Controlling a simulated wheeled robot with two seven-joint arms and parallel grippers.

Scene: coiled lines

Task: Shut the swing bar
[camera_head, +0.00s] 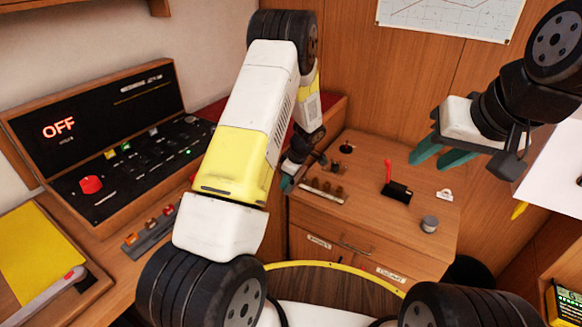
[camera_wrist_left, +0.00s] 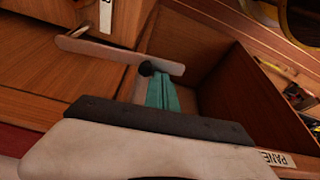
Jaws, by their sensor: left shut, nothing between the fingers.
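A pale bar (camera_wrist_left: 110,52) with a round black knob (camera_wrist_left: 147,68) runs across the wooden front in the left wrist view; it appears to be the swing bar. My left gripper (camera_wrist_left: 161,84) is shut and empty, its teal fingertips close beside the knob; I cannot tell whether they touch. My right gripper (camera_head: 437,154) is open and empty in the air above the cabinet's right side.
A control panel (camera_head: 115,135) reading OFF stands at left. An open wooden compartment (camera_wrist_left: 235,95) lies beside my left fingers.

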